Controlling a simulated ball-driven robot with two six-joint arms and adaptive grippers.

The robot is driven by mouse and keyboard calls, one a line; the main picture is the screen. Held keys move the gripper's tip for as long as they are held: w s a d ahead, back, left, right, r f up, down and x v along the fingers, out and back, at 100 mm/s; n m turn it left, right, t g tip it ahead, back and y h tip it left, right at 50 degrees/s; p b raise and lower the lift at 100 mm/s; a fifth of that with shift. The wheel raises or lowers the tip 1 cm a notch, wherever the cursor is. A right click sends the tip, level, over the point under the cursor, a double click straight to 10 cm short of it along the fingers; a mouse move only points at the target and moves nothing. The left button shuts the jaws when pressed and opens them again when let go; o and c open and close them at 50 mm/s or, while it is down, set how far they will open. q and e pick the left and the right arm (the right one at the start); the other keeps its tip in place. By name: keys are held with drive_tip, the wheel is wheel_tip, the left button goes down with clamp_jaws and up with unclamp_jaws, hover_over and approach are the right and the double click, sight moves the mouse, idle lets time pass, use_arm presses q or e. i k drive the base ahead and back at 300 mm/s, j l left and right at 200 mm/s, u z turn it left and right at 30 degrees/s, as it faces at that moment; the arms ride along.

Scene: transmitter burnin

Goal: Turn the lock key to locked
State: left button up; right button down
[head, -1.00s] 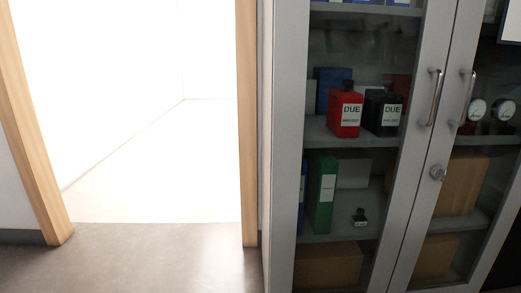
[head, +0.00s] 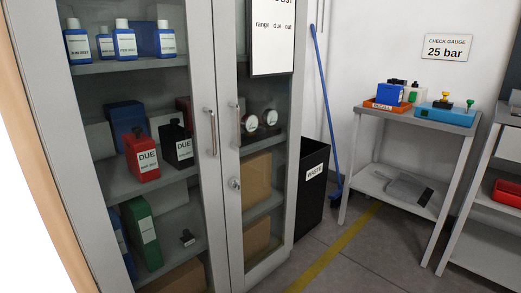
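The lock key (head: 234,184) is a small silver piece in a round lock on the right door of the grey cabinet (head: 206,40), below the two door handles. It is too small to tell which way it is turned. The left handle (head: 212,132) and right handle (head: 238,126) stand side by side, and both glass doors look shut. Neither of my grippers is in view.
Behind the glass stand a red DUE bottle (head: 142,158), a black DUE bottle (head: 177,146) and gauges (head: 250,123). A black waste bin (head: 312,195) stands right of the cabinet. A side table (head: 420,119) holds a blue tray (head: 443,114). The floor before the cabinet's right side is clear.

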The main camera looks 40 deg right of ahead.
sight(233, 182)
drive_tip(key=z, duration=1.15)
